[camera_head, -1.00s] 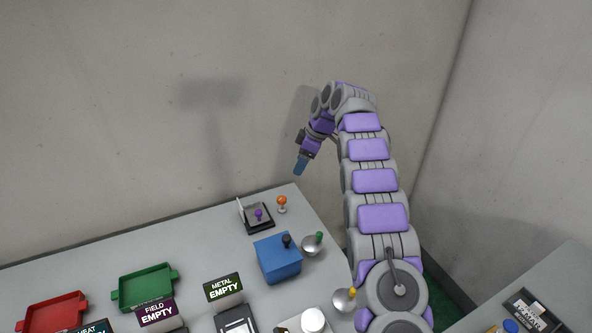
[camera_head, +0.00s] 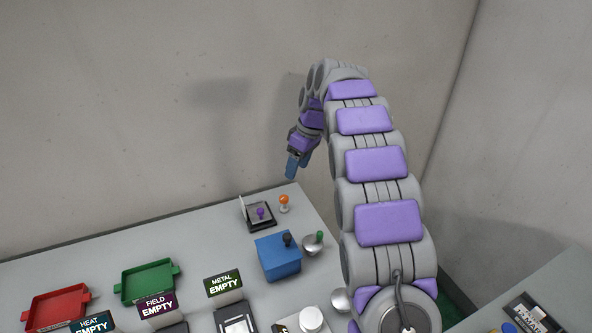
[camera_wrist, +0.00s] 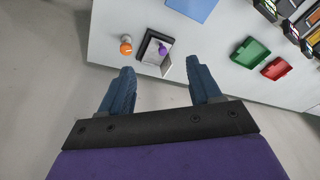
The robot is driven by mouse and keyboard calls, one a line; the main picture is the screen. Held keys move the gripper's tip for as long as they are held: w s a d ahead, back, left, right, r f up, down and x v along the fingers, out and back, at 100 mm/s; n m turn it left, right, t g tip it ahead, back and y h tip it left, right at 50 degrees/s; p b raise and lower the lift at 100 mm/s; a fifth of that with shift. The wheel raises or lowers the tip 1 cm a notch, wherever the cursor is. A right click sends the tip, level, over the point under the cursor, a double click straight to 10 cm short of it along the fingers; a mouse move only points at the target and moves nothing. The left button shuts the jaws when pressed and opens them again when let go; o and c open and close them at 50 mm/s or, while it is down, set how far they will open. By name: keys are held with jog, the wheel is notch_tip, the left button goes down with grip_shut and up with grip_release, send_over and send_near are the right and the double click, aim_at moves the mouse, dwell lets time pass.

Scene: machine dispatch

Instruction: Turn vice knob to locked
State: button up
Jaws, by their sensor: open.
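No label marks which knob is the vice knob. At the table's far corner, an orange knob (camera_head: 284,200) stands on a small base beside a black-framed device (camera_head: 259,217) with a purple knob (camera_head: 261,211). Both also show in the wrist view, the orange knob (camera_wrist: 126,47) left of the purple knob (camera_wrist: 163,48). My gripper (camera_head: 292,178) is open and empty, pointing down above and apart from them. In the wrist view its blue fingers (camera_wrist: 162,70) are spread, with the device beyond their tips. A blue block (camera_head: 279,258) carries a dark knob (camera_head: 287,240).
A green knob (camera_head: 320,236) on a round metal base stands right of the blue block. A green tray (camera_head: 148,283), a red tray (camera_head: 57,308) and a sign reading METAL EMPTY (camera_head: 224,283) lie to the left. A wall (camera_head: 120,120) rises behind the table.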

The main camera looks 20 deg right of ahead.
jog(key=shift+m, duration=0.5)
jog(key=shift+s+a+r, duration=0.2)
jog(key=shift+s, duration=0.45)
jog(key=shift+s+a+r, duration=0.15)
jog(key=shift+s+r, duration=0.1)
jog(key=shift+s, duration=0.4)
jog(key=shift+s+a+r, duration=0.2)
jog(key=shift+s, duration=0.45)
